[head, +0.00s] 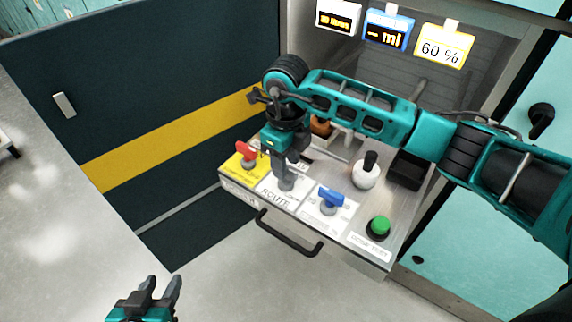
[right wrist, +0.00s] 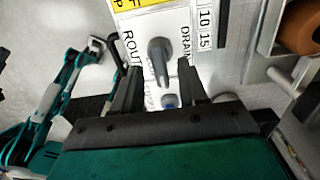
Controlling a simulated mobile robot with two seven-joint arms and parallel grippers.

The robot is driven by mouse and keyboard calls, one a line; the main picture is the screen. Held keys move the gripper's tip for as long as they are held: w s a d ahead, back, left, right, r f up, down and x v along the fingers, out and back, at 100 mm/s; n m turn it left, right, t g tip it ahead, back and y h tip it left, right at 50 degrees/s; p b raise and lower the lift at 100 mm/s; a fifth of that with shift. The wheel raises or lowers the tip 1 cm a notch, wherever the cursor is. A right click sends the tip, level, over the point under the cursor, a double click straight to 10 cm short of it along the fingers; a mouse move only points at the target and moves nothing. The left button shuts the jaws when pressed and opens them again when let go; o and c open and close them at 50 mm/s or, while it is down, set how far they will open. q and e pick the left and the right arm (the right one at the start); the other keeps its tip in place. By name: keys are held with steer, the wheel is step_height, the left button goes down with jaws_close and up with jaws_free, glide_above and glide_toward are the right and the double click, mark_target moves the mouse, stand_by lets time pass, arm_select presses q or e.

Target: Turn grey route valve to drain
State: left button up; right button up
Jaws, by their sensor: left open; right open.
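The grey route valve (right wrist: 158,58) stands on a white label plate reading ROUTE and DRAIN in the right wrist view. Its handle points down the picture, into the gap between my right fingers, and the DRAIN word is to its right. My right gripper (right wrist: 161,95) is open, with one finger on each side of the handle's end; I cannot tell whether either touches it. In the head view my right gripper (head: 285,165) hangs over the panel and mostly hides the valve. My left gripper (head: 160,290) is open and empty at the bottom left, away from the panel.
The panel also holds a red valve (head: 247,153) on a yellow label, a blue valve (head: 331,196), a green button (head: 379,226) and a white knob with a black handle (head: 367,168). A black drawer handle (head: 290,238) sticks out in front. Three display tags hang behind.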

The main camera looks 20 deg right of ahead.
steer(key=shift+f, duration=0.8)
steer(key=shift+c, duration=0.3)
jaws_close()
